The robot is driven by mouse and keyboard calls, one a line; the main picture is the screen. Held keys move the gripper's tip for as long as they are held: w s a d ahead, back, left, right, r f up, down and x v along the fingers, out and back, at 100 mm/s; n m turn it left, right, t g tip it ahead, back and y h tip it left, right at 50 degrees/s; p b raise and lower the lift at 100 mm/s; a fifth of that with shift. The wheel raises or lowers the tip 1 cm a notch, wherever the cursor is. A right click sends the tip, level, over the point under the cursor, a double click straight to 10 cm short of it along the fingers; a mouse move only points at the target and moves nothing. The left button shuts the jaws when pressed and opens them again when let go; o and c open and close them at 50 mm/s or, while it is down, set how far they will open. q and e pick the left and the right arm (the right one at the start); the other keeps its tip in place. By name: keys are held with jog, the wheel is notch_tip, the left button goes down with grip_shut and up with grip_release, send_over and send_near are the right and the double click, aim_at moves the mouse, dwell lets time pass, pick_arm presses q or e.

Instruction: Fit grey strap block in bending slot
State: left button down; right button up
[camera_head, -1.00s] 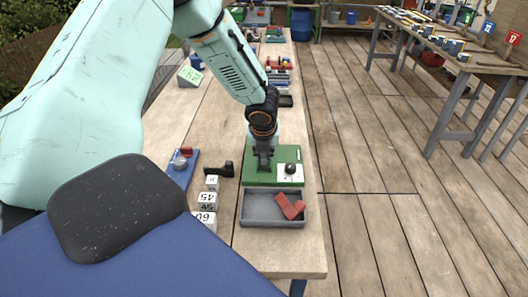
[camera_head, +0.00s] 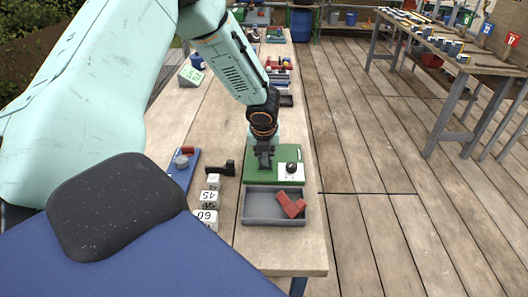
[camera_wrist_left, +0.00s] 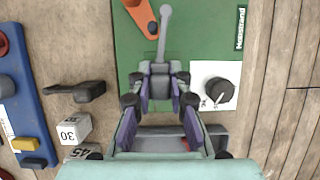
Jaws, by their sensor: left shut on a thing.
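My left gripper (camera_head: 264,158) is over the green board (camera_head: 262,178), pointing down. In the left wrist view its fingertips (camera_wrist_left: 161,80) are shut on a grey piece (camera_wrist_left: 160,68). A thin grey bar with a rounded end (camera_wrist_left: 165,14) runs on from this piece over the board, beside an orange arm (camera_wrist_left: 143,18). I cannot tell whether the grey piece is the strap block or part of a lever. The bending slot is not clearly visible; the fingers may hide it. My right gripper is out of view.
A grey tray (camera_head: 259,208) with a red bent piece (camera_head: 291,205) sits before the board. A black knob (camera_wrist_left: 220,91) stands on its white plate. White numbered blocks (camera_head: 209,199), a black clamp-like piece (camera_head: 222,170) and a blue board (camera_head: 182,170) lie to the left.

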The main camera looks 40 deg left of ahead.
pick_arm(q)
jog(key=shift+w+f, duration=0.5)
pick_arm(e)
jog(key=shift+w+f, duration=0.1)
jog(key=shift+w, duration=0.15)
pick_arm(q)
jog(key=shift+s, duration=0.15)
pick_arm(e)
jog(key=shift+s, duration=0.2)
pick_arm(q)
jog(key=shift+s+d+f, duration=0.1)
jog(key=shift+s+f, duration=0.2)
jog(key=shift+f, duration=0.05)
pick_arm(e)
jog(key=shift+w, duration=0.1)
pick_arm(q)
jog(key=c, duration=1.4)
grip_release()
jog(key=shift+o, duration=1.1)
jog(key=shift+f, duration=0.1)
